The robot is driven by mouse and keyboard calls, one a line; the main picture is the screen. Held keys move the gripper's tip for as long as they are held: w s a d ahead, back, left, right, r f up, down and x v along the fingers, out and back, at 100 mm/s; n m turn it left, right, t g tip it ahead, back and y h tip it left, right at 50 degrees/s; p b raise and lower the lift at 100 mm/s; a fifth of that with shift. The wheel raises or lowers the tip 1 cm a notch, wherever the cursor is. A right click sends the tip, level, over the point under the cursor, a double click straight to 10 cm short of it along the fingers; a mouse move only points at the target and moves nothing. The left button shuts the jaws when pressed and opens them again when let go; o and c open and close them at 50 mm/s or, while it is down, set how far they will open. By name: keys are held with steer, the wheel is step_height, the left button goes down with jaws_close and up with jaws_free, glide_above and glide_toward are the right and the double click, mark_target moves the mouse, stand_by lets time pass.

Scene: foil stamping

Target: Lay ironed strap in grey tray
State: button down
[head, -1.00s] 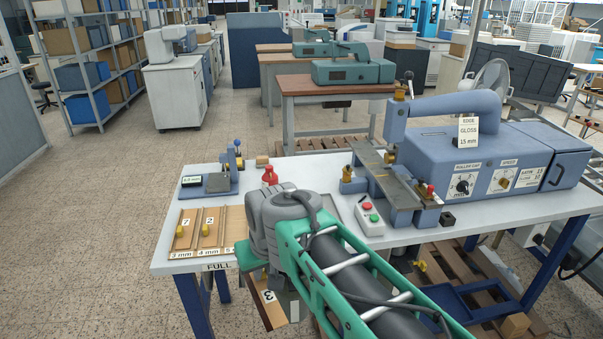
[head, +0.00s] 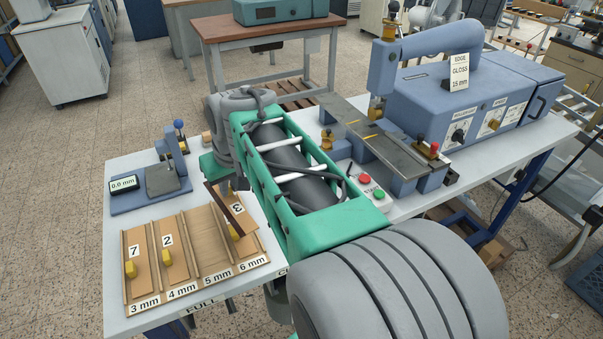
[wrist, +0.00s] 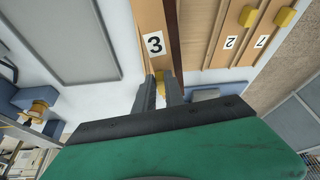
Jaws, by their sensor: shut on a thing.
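My gripper (wrist: 160,84) is shut on the yellow tab of a tan strap labelled 3 (wrist: 144,20). In the head view this strap (head: 226,203) is dark-edged and slants over the right side of the slotted wooden rack, near the 6 mm slot. I cannot tell how high it is above the rack. A flat grey tray (wrist: 68,40) with a thin rim lies on the white table at upper left in the wrist view. It looks empty where it shows. In the head view my arm hides the tray and most of my gripper.
A thickness gauge (head: 163,178) stands behind the rack. The blue foil machine (head: 470,90) and a red-green button box (head: 368,186) stand right of my arm.

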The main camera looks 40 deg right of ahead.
steer(key=s+d+f+m+b, duration=0.1)
steer(key=s+d+b, duration=0.1)
steer(key=d, duration=0.7)
steer(key=s+d+f+m+b, duration=0.1)
steer(key=s+d+f+b, duration=0.1)
steer(key=d, duration=0.7)
steer(key=shift+s+d+h, duration=0.4)
steer(key=shift+s, duration=0.1)
steer(key=shift+s+a+f+b, duration=0.1)
steer(key=shift+f+b, duration=2.35)
steer(key=shift+f, duration=0.7)
steer(key=shift+f, duration=0.15)
steer(key=c, duration=1.3)
jaws_free()
steer(key=shift+c, duration=0.2)
